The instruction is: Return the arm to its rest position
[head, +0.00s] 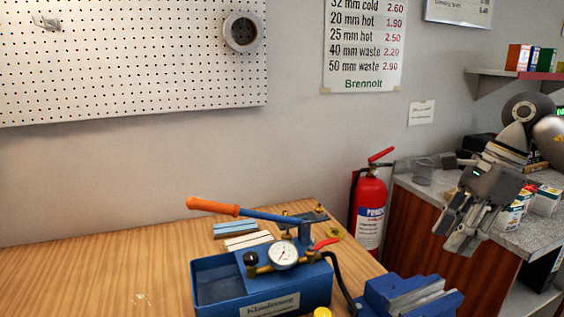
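My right gripper (453,240) hangs at the right of the head view, in front of the grey counter and right of the fire extinguisher. It points down and to the left. Its fingers look apart, and I see nothing held between them. The forearm behind it comes in from the right edge. My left gripper and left arm are not in view.
A wooden table (100,270) bears a blue test pump (262,285) with an orange-handled lever, and a blue vise (410,297). A red fire extinguisher (369,208) stands behind its right end. A grey counter (430,185) with small boxes lies at right.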

